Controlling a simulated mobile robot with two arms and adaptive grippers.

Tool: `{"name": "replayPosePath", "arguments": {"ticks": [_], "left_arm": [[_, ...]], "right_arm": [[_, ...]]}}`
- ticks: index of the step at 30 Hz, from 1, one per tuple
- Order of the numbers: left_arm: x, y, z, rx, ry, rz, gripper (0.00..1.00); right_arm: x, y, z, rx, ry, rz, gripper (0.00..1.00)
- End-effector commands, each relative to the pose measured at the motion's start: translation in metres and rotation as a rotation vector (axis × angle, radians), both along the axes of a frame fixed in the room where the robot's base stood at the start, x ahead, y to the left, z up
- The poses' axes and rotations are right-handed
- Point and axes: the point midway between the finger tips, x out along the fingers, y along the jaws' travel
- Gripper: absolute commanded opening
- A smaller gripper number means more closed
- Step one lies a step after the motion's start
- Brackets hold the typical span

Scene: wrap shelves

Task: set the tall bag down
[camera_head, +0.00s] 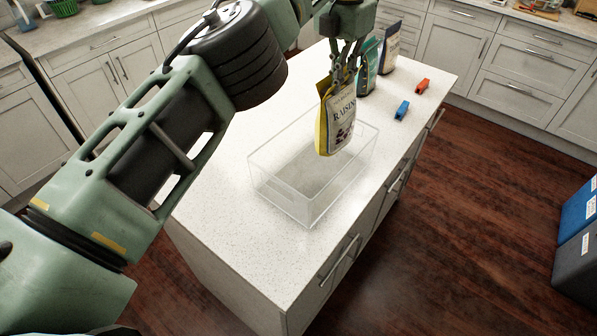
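My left gripper (342,76) points down and is shut on the top of a yellow and white raisins bag (338,122). The bag hangs upright, slightly tilted, and shows in front of the back part of a clear open box (285,196) on the island. I cannot tell exactly how high its lower edge is above the counter. A teal bag (369,72) and a dark bag with a pale label (390,50) stand behind it, the teal one partly hidden by the gripper. My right gripper is not in view.
The white island counter (225,225) is bare at the front and left of the box. A blue clip (402,110) and an orange clip (422,86) lie near its right edge. Blue and grey bins (578,215) stand on the floor at right.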

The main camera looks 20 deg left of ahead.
Motion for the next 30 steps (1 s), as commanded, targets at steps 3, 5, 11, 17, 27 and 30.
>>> {"name": "replayPosePath", "arguments": {"ticks": [3,5,11,17,27,30], "left_arm": [[-0.001,0.0,-0.006,-0.002,0.0,-0.004,0.0],[-0.002,0.001,-0.009,-0.003,0.0,-0.006,0.0],[-0.013,0.009,-0.018,-0.004,0.0,-0.005,0.0],[-0.028,0.02,-0.025,-0.002,0.001,-0.003,0.0],[-0.065,0.045,-0.049,-0.001,0.001,-0.001,0.0],[-0.078,0.053,-0.057,0.0,0.001,-0.001,0.0]], "right_arm": [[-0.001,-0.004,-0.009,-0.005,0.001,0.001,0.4],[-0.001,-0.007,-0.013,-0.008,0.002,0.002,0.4],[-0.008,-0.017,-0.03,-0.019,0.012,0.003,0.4],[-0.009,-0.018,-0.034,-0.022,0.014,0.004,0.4],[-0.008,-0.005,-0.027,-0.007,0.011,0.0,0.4],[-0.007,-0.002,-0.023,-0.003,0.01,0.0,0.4]]}}
